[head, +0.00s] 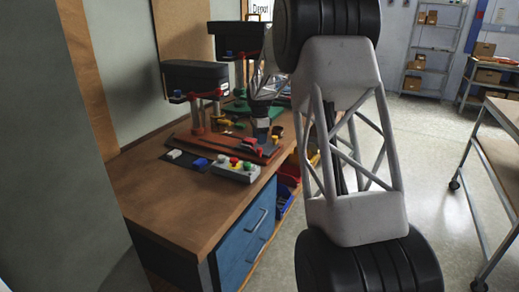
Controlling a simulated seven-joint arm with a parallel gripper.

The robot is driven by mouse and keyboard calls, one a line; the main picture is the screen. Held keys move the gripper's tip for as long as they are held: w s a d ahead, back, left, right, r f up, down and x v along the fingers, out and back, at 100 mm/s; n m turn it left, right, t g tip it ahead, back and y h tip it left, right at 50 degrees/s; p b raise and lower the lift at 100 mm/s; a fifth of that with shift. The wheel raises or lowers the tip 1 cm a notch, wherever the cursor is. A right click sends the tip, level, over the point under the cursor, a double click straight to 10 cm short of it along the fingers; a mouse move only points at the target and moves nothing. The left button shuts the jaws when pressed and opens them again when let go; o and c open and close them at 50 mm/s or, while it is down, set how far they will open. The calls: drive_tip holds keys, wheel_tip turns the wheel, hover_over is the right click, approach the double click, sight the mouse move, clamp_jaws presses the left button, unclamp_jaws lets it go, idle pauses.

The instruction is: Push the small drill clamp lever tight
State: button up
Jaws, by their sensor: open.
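Two bench drills with dark heads stand on the wooden workbench (190,215). Small red and yellow parts (224,124) sit around the nearer drill. I cannot make out which part is the clamp lever or how it is set. My gripper (262,137) is small and dark in this view, pointing down at the right side of the nearer drill's base. It is open; I cannot tell whether it touches anything.
A grey control box (235,169) with coloured buttons lies in front of the drill, beside a small blue block (198,163). Blue drawers (250,232) are under the bench. The bench's near left top is clear. A wheeled table (500,125) stands at the right.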

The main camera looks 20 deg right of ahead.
drive_tip(key=shift+f, duration=2.8)
drive_tip(key=shift+c, duration=0.5)
clamp_jaws()
